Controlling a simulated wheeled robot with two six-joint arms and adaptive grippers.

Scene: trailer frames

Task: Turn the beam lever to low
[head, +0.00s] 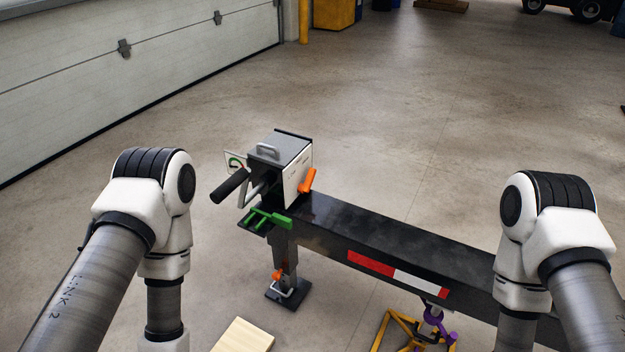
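A grey box (283,150) with a top handle and a pale side panel stands on the end of a black beam (325,220). A short orange lever (307,181) sits low on the box's right side and tilts up to the right. A green handle (268,217) lies at the beam's end below the box. No label shows which of these is the beam lever. A black crank grip (231,186) sticks out at the box's left. Both my arms reach in at the sides, and both grippers are below the frame.
A leg with an orange part (278,274) stands on a black foot plate (288,294) under the beam. A yellow stand (400,330) with a purple part is below the beam. A pale wooden block (243,337) lies in front.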

